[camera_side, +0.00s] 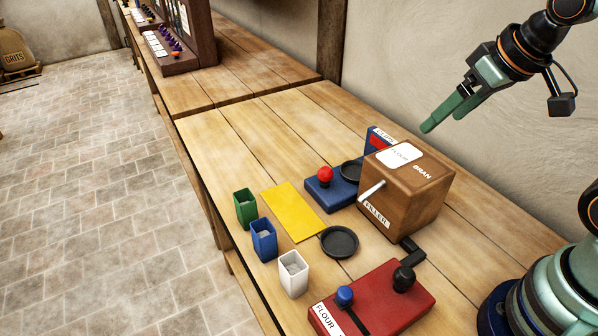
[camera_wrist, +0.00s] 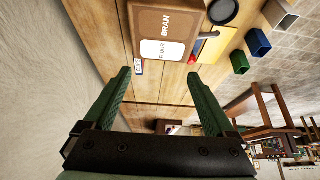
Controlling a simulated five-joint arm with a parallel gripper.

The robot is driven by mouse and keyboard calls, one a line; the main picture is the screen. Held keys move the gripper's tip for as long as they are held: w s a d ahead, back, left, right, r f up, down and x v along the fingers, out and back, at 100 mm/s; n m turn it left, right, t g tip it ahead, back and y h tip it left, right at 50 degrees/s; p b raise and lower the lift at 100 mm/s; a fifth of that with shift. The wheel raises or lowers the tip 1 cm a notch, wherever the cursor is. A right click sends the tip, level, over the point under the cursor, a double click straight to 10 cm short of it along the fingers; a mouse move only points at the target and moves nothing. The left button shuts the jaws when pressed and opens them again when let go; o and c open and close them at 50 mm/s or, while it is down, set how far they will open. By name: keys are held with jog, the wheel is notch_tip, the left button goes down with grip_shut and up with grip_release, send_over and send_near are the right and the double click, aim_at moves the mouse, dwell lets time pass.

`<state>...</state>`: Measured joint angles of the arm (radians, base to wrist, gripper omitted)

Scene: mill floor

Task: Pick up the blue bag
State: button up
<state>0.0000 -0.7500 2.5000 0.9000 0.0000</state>
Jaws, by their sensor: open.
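The blue bag (camera_side: 263,242) is a small, open-topped, upright blue container near the left edge of the wooden table in the side view. It stands between a green one (camera_side: 245,210) and a white one (camera_side: 292,278). The blue bag also shows at upper right in the wrist view (camera_wrist: 257,43), beside the green one (camera_wrist: 239,64). My gripper (camera_side: 442,118) is open and empty, high above the back of the table near the wall, well away from the blue bag. Its two green fingers are spread in the wrist view (camera_wrist: 158,76). I cannot tell what is inside the bag.
A yellow mat (camera_side: 292,211) and black dish (camera_side: 339,242) lie beside the bags. A wooden box labelled BRAN (camera_side: 425,195) stands between my gripper and them. A blue base with a red knob (camera_side: 322,195) and a red lever box (camera_side: 385,305) are nearby.

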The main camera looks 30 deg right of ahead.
jog(key=n+g, duration=0.6)
jog(key=n, duration=1.2)
send_over(263, 228)
jog(key=f, duration=1.5)
jog(key=shift+w+d, duration=0.1)
jog(key=shift+w, duration=0.2)
jog(key=shift+s+f, duration=0.15)
jog(key=shift+f, duration=1.25)
jog(key=shift+s+f, duration=0.1)
jog(key=shift+f, duration=1.3)
grip_shut()
jog(key=shift+r, duration=0.15)
